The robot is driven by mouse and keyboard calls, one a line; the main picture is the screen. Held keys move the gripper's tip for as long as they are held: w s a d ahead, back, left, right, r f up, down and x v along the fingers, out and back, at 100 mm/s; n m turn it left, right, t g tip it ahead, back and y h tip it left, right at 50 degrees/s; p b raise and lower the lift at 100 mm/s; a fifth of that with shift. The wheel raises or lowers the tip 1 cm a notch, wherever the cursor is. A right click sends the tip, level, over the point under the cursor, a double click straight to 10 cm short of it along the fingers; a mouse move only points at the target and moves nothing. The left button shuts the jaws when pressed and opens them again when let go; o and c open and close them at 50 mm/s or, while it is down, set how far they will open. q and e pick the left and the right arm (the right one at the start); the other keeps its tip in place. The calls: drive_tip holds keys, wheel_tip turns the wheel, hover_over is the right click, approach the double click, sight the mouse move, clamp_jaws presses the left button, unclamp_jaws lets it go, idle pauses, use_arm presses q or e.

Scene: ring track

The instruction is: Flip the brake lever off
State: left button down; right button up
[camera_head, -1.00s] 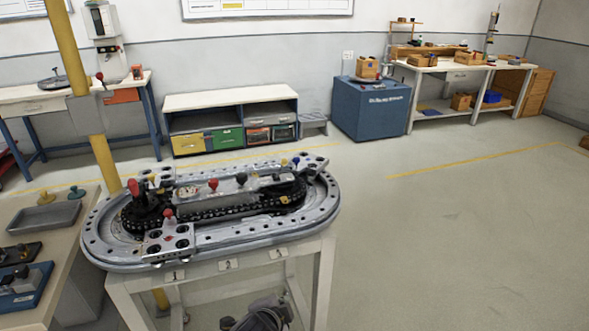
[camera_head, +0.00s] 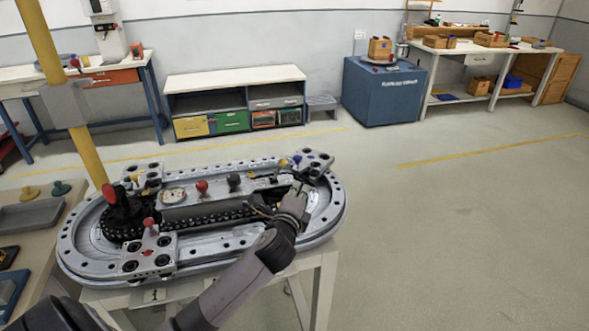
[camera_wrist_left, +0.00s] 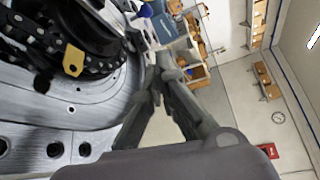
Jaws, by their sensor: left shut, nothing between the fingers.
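The ring track (camera_head: 70,249) is a grey metal oval with a black chain loop, on a light stand. It carries several knobbed levers; I cannot tell which is the brake lever. A large red knob (camera_head: 109,193) is at the left end, a small red one (camera_head: 149,222) on the front-left plate, and a red (camera_head: 202,187) and a black knob (camera_head: 234,180) on the middle block. A yellow (camera_head: 283,163) and a blue knob (camera_head: 297,159) are at the back right. My left gripper (camera_head: 301,187) is shut and empty over the right end, just in front of these two. The wrist view shows its fingers (camera_wrist_left: 163,66) near a blue knob (camera_wrist_left: 145,11).
A side table with a grey tray (camera_head: 32,215) stands at left. A low shelf with coloured bins (camera_head: 231,121), a blue cabinet (camera_head: 384,92) and a workbench (camera_head: 474,53) are along the wall. The floor at right is free.

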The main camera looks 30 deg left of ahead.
use_arm(q)
drive_tip(key=p+x, duration=0.1)
drive_tip(key=x, duration=0.8)
drive_tip(key=shift+w+a+f, duration=0.15)
drive_tip(key=shift+w, duration=0.2)
drive_tip(key=shift+s+a+r+p, duration=0.25)
drive_tip(key=shift+s+a+p, duration=0.25)
drive_tip(key=shift+a, duration=0.3)
drive_tip(key=shift+s+a+r+p, duration=0.3)
drive_tip(key=shift+s+a+p, duration=0.2)
drive_tip(key=shift+a, duration=0.3)
drive_tip(key=shift+w+f, duration=0.1)
use_arm(e)
drive_tip(key=r, duration=0.1)
drive_tip(key=w+r, duration=0.1)
drive_tip(key=r, duration=0.1)
drive_tip(key=shift+w+a, duration=0.15)
drive_tip(key=shift+w, duration=0.15)
drive_tip(key=shift+d+f, duration=0.15)
drive_tip(key=shift+d, duration=0.05)
use_arm(q)
drive_tip(key=shift+a+b, duration=0.1)
drive_tip(key=shift+b, duration=0.25)
use_arm(e)
drive_tip(key=shift+f, duration=0.3)
